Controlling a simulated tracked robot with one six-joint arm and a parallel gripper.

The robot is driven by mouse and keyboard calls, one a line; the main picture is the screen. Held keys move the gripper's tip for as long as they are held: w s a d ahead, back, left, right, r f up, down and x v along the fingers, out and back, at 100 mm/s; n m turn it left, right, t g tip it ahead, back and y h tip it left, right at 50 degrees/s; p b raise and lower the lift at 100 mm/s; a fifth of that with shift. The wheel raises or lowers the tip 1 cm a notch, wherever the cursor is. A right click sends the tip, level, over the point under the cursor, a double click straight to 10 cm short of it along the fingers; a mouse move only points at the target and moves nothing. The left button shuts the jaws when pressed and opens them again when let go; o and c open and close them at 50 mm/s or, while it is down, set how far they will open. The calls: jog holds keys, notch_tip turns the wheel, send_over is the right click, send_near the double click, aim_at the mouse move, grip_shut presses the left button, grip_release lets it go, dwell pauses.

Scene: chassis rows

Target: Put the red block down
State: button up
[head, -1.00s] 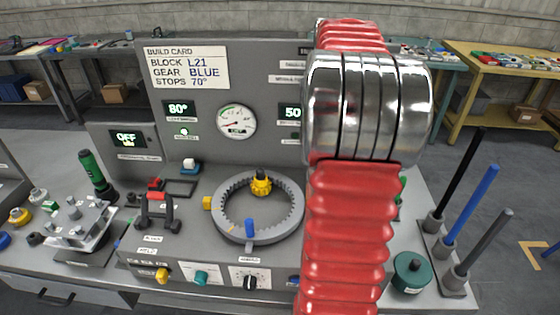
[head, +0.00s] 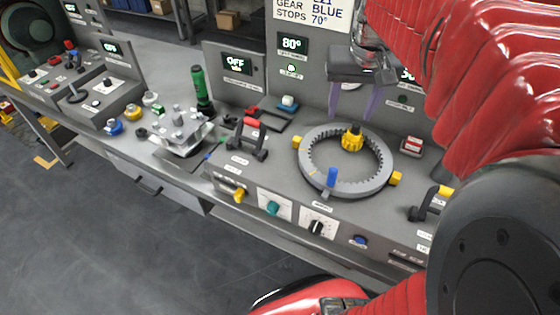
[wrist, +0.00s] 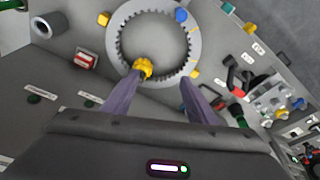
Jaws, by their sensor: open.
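My gripper (head: 350,112) is open, with its two purple fingers apart and pointing down behind the toothed grey ring (head: 312,180). A small red piece (head: 252,109) lies by a dark tray left of the ring. I cannot tell which one is the task's red block.
A yellow knob (head: 352,138) and a blue peg (head: 332,177) stand at the ring. A red-topped handle (head: 251,122), a metal fixture (head: 182,130) and a green cylinder (head: 199,88) are to the left. The bench's front edge has several knobs.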

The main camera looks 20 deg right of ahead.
jog(key=s+a+f+n+t, duration=0.1)
jog(key=s+a, duration=0.2)
jog(key=a, duration=0.3)
jog(key=s+a+f+n+t, duration=0.1)
jog(key=s+a+f+n, duration=0.1)
jog(key=a, duration=0.4)
jog(key=s+a+f+n+t+y, duration=0.1)
jog(key=s+a+f+n, duration=0.1)
jog(key=s+a, duration=0.2)
jog(key=shift+s+a+f, duration=0.15)
jog(key=shift+a+f, duration=0.1)
jog(key=shift+a, duration=0.85)
